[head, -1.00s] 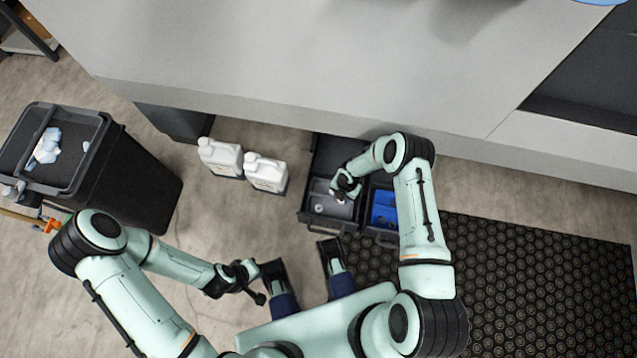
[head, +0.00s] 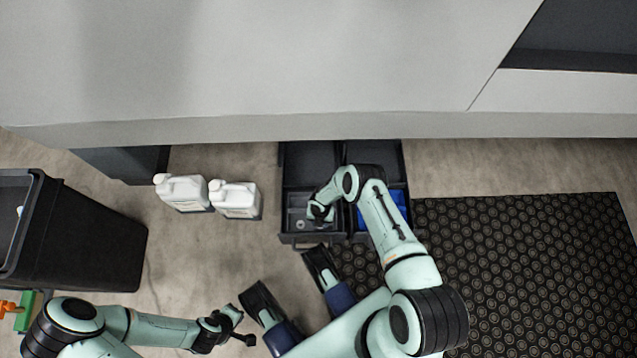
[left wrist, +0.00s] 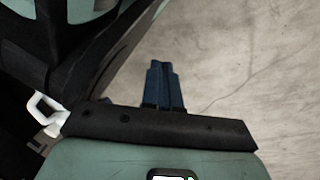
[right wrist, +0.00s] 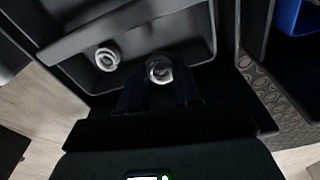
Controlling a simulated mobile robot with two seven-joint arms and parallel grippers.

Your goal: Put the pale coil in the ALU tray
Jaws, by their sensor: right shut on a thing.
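My right gripper (head: 318,213) is over the grey tray (head: 290,212) in the left half of the open dark case. In the right wrist view its dark fingers (right wrist: 158,88) are shut on a pale coil (right wrist: 159,69). A second pale coil (right wrist: 107,58) lies apart on the grey tray floor (right wrist: 150,38); it also shows as a small light ring in the head view (head: 300,225). I cannot read any ALU label. My left gripper (head: 240,330) is away at the lower left; its fingers (left wrist: 164,85) are together and empty.
A blue tray (head: 397,200) sits in the case's right half. Two white jugs (head: 182,190) (head: 236,198) stand left of the case. A black bin (head: 90,240) is at far left, a black mat (head: 530,270) at right. A grey counter (head: 250,70) overhangs behind.

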